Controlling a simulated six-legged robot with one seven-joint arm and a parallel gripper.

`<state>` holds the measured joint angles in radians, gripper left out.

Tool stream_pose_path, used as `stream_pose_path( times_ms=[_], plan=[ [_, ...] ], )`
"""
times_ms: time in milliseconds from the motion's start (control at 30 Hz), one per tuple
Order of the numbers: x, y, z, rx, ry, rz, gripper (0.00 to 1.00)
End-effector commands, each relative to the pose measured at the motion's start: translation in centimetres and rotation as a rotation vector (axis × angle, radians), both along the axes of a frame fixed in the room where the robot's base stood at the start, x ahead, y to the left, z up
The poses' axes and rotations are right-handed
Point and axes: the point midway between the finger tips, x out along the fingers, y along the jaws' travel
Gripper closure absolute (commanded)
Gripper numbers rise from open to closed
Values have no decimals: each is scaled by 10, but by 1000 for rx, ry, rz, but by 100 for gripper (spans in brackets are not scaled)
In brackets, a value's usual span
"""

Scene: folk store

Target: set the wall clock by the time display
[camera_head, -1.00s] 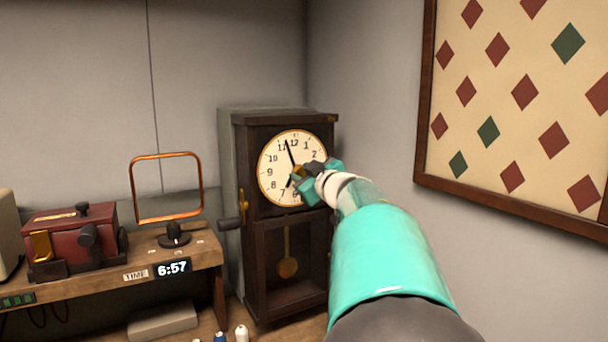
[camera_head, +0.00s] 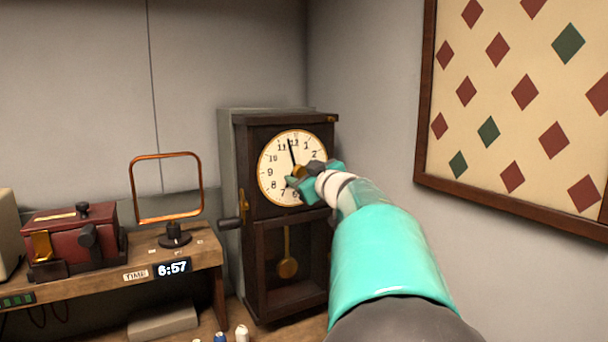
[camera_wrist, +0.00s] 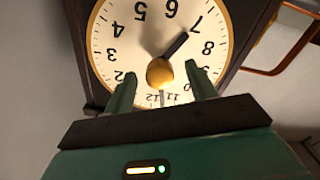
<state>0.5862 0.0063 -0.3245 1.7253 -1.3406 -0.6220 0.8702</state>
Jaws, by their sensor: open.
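The wall clock (camera_head: 273,175) has a cream face in a dark wooden case. In the head view its long hand points just left of 12. In the wrist view the face (camera_wrist: 110,50) appears upside down, and the short dark hand (camera_wrist: 176,46) points close to 7. The time display (camera_head: 172,268) on the shelf edge reads 6:57. My gripper (camera_head: 314,175) is in front of the face, partly covering its lower right. In the wrist view its open fingers (camera_wrist: 160,80) stand on either side of the yellow centre knob (camera_wrist: 160,72), with gaps visible.
A pendulum (camera_head: 287,267) hangs in the lower case. A side crank (camera_head: 230,223) sticks out at the case's left. On the shelf at left are a copper-framed stand (camera_head: 172,234) and a red machine (camera_head: 68,238). A framed diamond panel (camera_head: 425,110) hangs on the right wall.

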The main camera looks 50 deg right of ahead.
Motion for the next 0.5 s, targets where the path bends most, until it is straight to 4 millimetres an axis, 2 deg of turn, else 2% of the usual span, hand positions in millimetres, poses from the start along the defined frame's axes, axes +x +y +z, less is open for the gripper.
stream_pose_path(
  times_ms=[500],
  plan=[
    [-34,10,1,0,-1,-1,44]
  ],
)
